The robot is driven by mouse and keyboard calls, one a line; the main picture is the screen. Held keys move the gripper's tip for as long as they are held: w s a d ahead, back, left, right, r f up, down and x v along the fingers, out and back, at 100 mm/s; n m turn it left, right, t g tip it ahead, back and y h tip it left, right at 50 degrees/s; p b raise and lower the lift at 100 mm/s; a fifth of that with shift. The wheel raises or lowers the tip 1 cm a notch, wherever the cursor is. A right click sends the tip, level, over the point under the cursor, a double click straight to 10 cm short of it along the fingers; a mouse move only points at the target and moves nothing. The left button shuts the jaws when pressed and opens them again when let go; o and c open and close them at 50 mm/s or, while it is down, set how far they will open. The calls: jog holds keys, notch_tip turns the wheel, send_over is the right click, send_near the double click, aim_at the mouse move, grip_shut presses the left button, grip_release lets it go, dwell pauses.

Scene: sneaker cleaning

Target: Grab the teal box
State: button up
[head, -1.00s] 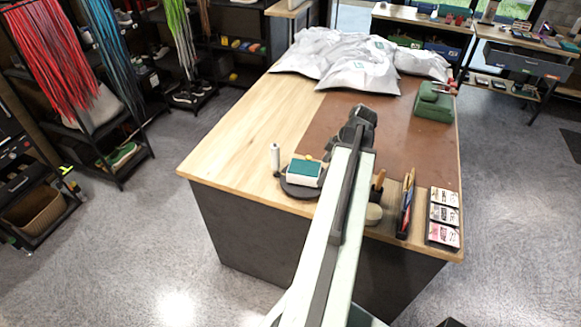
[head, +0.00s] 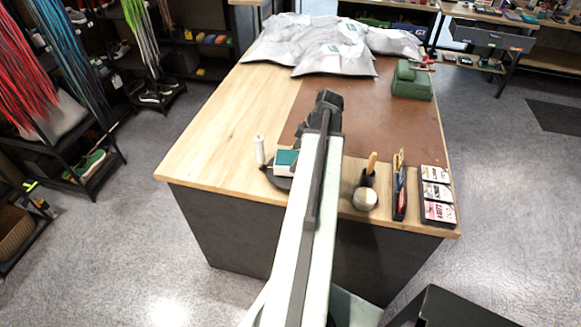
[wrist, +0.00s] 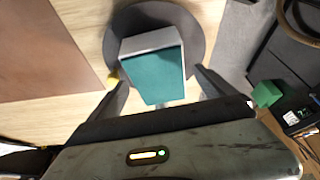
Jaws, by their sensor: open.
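The teal box (head: 285,160) has a teal top and pale sides. It rests on a dark round stand near the front edge of the wooden table, and my arm partly covers it in the head view. In the wrist view the teal box (wrist: 153,72) lies ahead of and between the fingers of my gripper (wrist: 160,88), with its near end close to them. The fingers are apart and the gripper holds nothing. In the head view my gripper (head: 326,102) shows as a dark shape above the brown mat.
A white bottle (head: 259,150) stands left of the box. The table's left side is clear.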

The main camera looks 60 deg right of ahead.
aim_at(294, 158)
jog(key=b+x, duration=0.3)
jog(key=x, duration=0.1)
jog(key=shift+w+d+f, duration=0.15)
jog(key=shift+w, duration=0.05)
dwell(0.3)
jog(key=c, duration=1.7)
